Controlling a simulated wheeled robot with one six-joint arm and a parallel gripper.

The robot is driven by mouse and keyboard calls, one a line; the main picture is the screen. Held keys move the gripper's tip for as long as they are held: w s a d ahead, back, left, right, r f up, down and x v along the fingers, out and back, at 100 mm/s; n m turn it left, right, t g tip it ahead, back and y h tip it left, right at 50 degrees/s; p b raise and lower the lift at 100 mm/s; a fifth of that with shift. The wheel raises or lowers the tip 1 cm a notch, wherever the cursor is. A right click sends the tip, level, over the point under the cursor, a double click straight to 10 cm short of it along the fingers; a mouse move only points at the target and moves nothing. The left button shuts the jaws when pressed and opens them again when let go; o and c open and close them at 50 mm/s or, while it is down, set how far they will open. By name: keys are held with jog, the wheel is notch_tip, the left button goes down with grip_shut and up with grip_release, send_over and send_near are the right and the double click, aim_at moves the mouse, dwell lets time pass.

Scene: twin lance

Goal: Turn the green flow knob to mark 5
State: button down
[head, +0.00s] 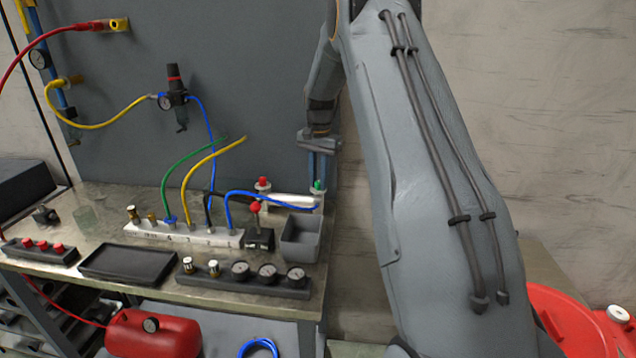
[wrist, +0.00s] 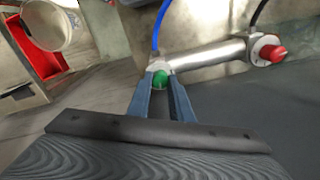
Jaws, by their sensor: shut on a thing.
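The green flow knob (wrist: 159,78) sits at the near end of a silver cylinder (wrist: 210,52) in the wrist view. In the head view the green knob (head: 318,185) shows at the right end of the cylinder, at the bench's right side. My gripper (wrist: 161,82) points at the knob with one finger on each side, shut on it. It also shows in the head view (head: 318,178), coming down from above. The mark scale around the knob is too small to read, so I cannot tell its setting.
A red knob (wrist: 272,53) is at the cylinder's other end. A blue hose (head: 245,197) runs to the green knob's end. A grey bin (head: 301,240) stands just in front. A white manifold (head: 180,235) with several hoses lies to the left.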

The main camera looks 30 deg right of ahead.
aim_at(319, 182)
jog(key=m+b, duration=0.1)
jog(key=m, duration=0.3)
jog(key=shift+m+b, duration=0.6)
jog(key=shift+m, duration=1.1)
jog(key=c, duration=1.6)
grip_release()
jog(key=shift+s+r+b, duration=0.1)
jog(key=shift+r+b, duration=1.05)
jog(key=shift+r, duration=2.8)
